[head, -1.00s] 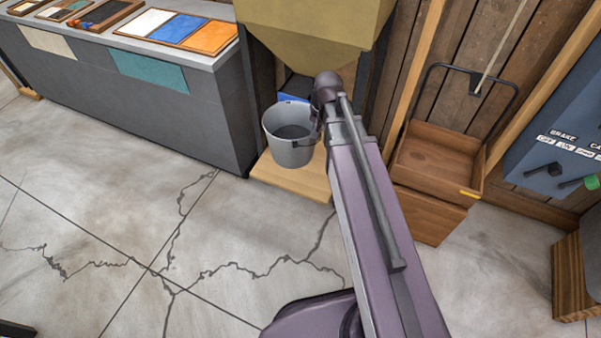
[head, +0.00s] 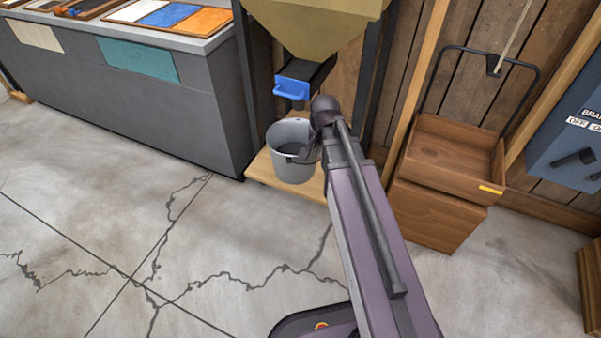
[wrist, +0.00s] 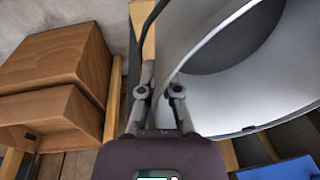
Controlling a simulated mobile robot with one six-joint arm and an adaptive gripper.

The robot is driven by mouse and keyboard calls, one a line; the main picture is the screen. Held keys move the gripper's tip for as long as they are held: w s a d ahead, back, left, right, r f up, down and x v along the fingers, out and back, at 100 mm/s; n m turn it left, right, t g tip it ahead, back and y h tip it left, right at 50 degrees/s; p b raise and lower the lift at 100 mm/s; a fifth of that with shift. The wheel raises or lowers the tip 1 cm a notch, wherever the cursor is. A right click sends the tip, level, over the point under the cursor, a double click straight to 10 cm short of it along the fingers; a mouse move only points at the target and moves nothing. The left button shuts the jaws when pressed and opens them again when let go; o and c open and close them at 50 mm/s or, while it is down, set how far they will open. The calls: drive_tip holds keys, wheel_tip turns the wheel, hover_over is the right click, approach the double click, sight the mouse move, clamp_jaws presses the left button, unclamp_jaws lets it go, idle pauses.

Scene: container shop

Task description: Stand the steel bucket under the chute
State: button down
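The grey steel bucket (head: 285,165) is upright over the pale wooden board (head: 262,176) below the hopper. I cannot tell whether its base touches the board. The chute (head: 312,72), with a blue handled gate (head: 292,90), comes down from the tan hopper (head: 315,25); its mouth is above the bucket's far side in the head view. My gripper (wrist: 159,92) is shut on the bucket's rim, one finger on each side of the wall, in the wrist view. The bucket's pale inside (wrist: 215,95) fills the right of that view. My arm hides the fingers in the head view.
A grey counter (head: 130,110) with colour trays stands left of the board. Dark posts (head: 243,90) flank the hopper. A wooden box cart (head: 450,160) with a black handle stands on the right. The cracked concrete floor in front is clear.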

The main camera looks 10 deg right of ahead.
wheel_tip(320, 180, down, 15)
drive_tip(key=m+b, duration=0.3)
drive_tip(key=b, duration=1.1)
drive_tip(key=shift+w+f, duration=0.15)
drive_tip(key=shift+d, duration=0.1)
drive_tip(key=w+d+f+b, duration=0.1)
drive_tip(key=w+d, duration=0.1)
drive_tip(key=w, duration=1.3)
drive_tip(key=shift+w+d+f, duration=0.2)
drive_tip(key=shift+w+d, duration=0.1)
drive_tip(key=shift+w, duration=0.1)
drive_tip(key=shift+b, duration=0.3)
drive_tip(key=shift+f+b, duration=1.75)
drive_tip(key=shift+f, duration=0.15)
drive_tip(key=c, duration=0.8)
unclamp_jaws()
